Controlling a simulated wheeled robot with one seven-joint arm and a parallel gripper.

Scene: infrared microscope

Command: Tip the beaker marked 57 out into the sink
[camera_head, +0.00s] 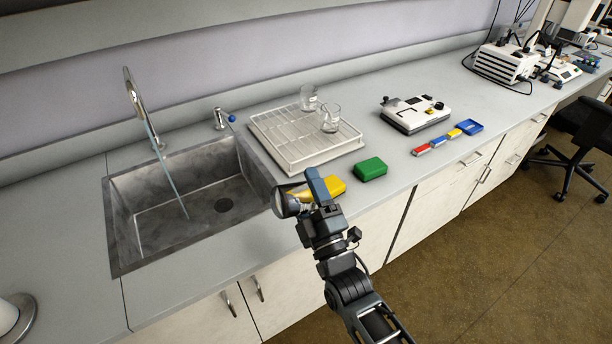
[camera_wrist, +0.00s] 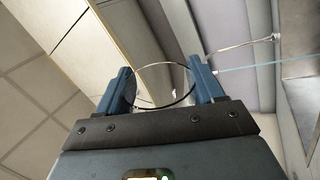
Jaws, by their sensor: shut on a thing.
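My gripper (camera_head: 308,192) is shut on a clear glass beaker (camera_head: 286,203). The beaker lies tilted on its side, its dark round end facing left toward the sink. It is held near the right front corner of the sink (camera_head: 118,225), just right of the basin. In the wrist view the beaker's round rim (camera_wrist: 165,64) shows between the two blue fingers of my gripper (camera_wrist: 162,84). The mark on it cannot be read, and I cannot tell what it holds. The grey basin has a dark drain.
A curved tap (camera_head: 130,88) stands behind the sink, with a thin pale line running down into the basin. A white rack (camera_head: 290,150) holds two glass beakers (camera_head: 331,118). A green box (camera_head: 370,169) and a yellow box (camera_head: 328,187) lie close by my gripper.

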